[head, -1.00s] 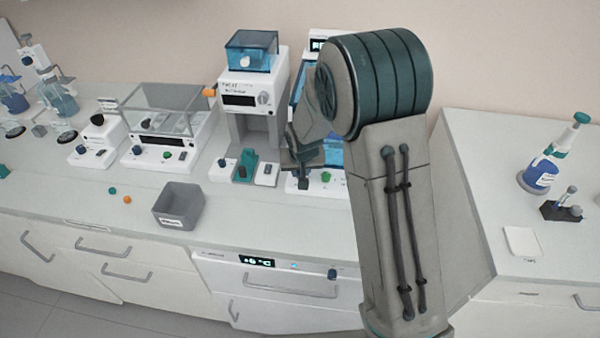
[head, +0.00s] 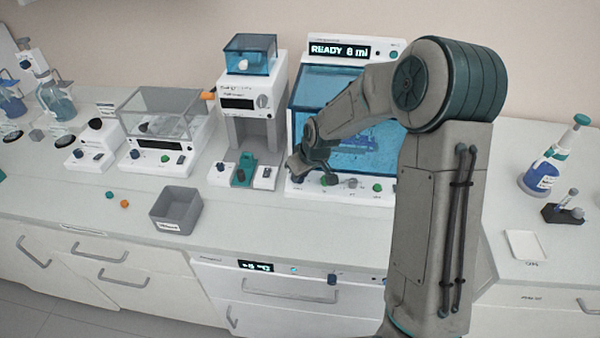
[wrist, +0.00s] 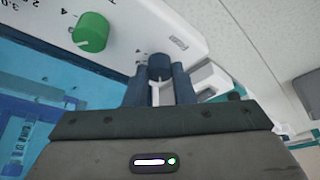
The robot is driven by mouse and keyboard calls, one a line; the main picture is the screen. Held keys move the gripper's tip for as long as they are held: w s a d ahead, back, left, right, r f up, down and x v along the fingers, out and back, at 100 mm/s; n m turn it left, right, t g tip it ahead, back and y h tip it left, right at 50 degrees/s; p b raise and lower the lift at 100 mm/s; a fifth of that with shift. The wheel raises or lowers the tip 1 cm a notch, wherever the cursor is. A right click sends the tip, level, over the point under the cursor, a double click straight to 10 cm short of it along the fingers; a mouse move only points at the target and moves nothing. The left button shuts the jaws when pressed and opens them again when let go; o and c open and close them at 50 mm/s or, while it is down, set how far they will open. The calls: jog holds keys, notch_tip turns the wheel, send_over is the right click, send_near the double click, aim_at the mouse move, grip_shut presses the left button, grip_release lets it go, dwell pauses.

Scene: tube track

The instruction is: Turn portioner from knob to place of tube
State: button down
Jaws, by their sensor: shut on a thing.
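The machine that I take for the portioner is a white unit with a blue see-through cover (head: 325,95) and a display (head: 340,51) reading "READY 8 ml". Knobs line its front panel. A green knob (wrist: 90,32) with numbers around it shows in the wrist view. My gripper (head: 299,174) is at the left end of the panel. In the wrist view my gripper (wrist: 160,82) has its two dark fingers closed on a dark blue knob (wrist: 160,65) of this panel. The knob's pointer and setting cannot be read.
A dispenser (head: 240,100) with a blue top box stands just left of the machine. A grey open bin (head: 176,208) sits at the counter's front. A balance with a clear cover (head: 160,115) is further left. The counter around the bin is mostly clear.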

aim_at(307, 188)
dwell(0.4)
jog(key=c, duration=1.2)
grip_release()
jog(key=shift+r, duration=0.1)
jog(key=b+v, duration=0.1)
jog(key=v, duration=0.6)
jog(key=shift+r, duration=0.2)
jog(key=shift+d, duration=0.1)
